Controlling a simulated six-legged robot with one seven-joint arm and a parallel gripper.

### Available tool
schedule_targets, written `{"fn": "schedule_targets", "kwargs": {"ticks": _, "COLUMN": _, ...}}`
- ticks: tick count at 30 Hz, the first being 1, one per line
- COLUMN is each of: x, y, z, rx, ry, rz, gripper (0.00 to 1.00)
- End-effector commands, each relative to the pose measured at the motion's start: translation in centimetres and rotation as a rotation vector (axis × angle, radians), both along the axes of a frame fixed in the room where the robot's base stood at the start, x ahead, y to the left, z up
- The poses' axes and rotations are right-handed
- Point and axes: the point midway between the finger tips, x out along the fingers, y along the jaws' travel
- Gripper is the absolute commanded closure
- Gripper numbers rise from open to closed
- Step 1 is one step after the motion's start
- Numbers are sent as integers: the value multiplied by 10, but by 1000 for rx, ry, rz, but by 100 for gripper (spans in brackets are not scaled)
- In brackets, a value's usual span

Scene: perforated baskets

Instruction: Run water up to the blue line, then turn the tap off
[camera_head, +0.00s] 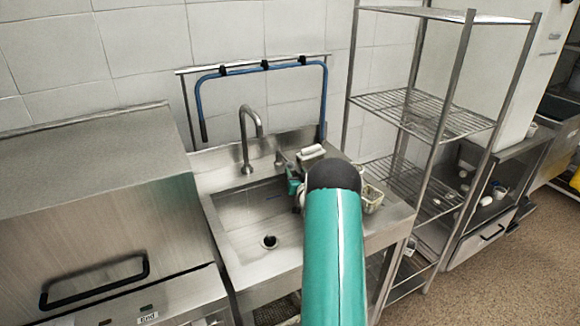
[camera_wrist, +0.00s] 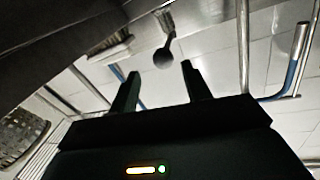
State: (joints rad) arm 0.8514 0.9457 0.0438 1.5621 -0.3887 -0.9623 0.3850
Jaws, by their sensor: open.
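The steel sink basin (camera_head: 235,225) is in the middle of the head view, with its drain (camera_head: 269,241) showing and no water visible. A faint short blue line (camera_head: 274,197) is on its back inner wall. The curved tap spout (camera_head: 250,135) stands behind the basin, and no stream shows below it. My gripper (camera_head: 294,186) is at the basin's back right, partly hidden by my arm. In the wrist view my gripper (camera_wrist: 160,76) is open and empty. A dark lever with a rounded end, apparently the tap handle (camera_wrist: 165,50), shows just beyond and between the fingertips. Contact cannot be told.
A blue hose (camera_head: 262,68) hangs on a wall rail above the sink. A white object (camera_head: 311,152) and a small perforated basket (camera_head: 372,199) sit on the right ledge. A wire shelf rack (camera_head: 425,115) stands right; a steel cabinet (camera_head: 100,200) stands left.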

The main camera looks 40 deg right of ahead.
Motion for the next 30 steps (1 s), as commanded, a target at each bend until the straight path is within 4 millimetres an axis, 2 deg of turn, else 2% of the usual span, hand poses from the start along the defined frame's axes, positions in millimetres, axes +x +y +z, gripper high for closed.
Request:
{"fn": "schedule_targets", "kwargs": {"ticks": 3, "x": 22, "y": -7, "z": -1, "rx": 0, "ry": -1, "rz": 5, "gripper": 52}}
{"fn": "schedule_targets", "kwargs": {"ticks": 9, "x": 47, "y": -18, "z": -1, "rx": 1, "ry": -1, "rz": 7, "gripper": 52}}
{"fn": "schedule_targets", "kwargs": {"ticks": 15, "x": 56, "y": -24, "z": 0, "rx": 1, "ry": -1, "rz": 6, "gripper": 52}}
{"fn": "schedule_targets", "kwargs": {"ticks": 22, "x": 56, "y": -24, "z": 0, "rx": 1, "ry": 0, "rz": 6, "gripper": 52}}
{"fn": "schedule_targets", "kwargs": {"ticks": 23, "x": 56, "y": -24, "z": 0, "rx": 1, "ry": 0, "rz": 6, "gripper": 56}}
{"fn": "schedule_targets", "kwargs": {"ticks": 27, "x": 56, "y": -24, "z": 0, "rx": 1, "ry": 0, "rz": 6, "gripper": 83}}
{"fn": "schedule_targets", "kwargs": {"ticks": 30, "x": 56, "y": -24, "z": 0, "rx": 1, "ry": 0, "rz": 6, "gripper": 100}}
